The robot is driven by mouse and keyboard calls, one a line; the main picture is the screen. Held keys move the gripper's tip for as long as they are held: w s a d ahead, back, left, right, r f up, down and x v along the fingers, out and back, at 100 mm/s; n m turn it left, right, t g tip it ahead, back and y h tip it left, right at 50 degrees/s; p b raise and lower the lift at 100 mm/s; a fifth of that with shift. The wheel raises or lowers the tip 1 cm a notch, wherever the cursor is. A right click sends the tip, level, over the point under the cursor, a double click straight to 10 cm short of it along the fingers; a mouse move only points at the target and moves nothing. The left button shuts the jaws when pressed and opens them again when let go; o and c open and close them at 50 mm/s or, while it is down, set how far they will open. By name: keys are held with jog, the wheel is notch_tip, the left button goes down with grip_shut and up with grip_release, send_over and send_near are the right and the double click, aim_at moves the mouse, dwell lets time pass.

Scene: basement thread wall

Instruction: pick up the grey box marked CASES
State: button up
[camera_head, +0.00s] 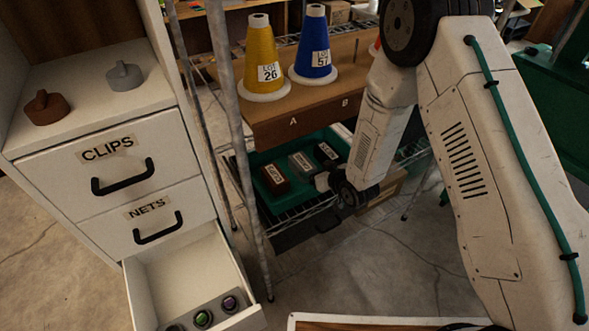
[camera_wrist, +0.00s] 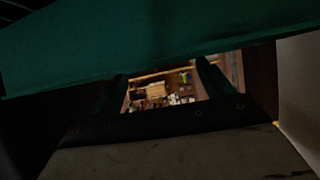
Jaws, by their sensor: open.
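A small grey box (camera_head: 302,165) lies in a green tray (camera_head: 262,161) on the wire shelf, in the head view. It lies between a dark red box (camera_head: 275,179) and a black box (camera_head: 327,153). Each has a pale label too small to read surely. The wrist view is dark: a green band crosses the top and a dull grey surface (camera_wrist: 180,152) fills the bottom; I cannot tell what that surface is.
A brown board above the tray carries a yellow cone (camera_head: 262,58) and a blue cone (camera_head: 315,45). A metal post (camera_head: 240,130) stands left of the tray. A white cabinet (camera_head: 85,180) has its bottom drawer (camera_head: 190,280) pulled out, with several spools inside.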

aim_at(303, 163)
jog(key=shift+w+a+f, duration=0.15)
jog(key=shift+a+f, duration=0.35)
jog(key=shift+f, duration=0.05)
jog(key=x, duration=0.4)
jog(key=r+x, duration=0.1)
jog(key=x, duration=0.2)
jog(key=shift+w, duration=0.3)
jog(key=c, duration=1.1)
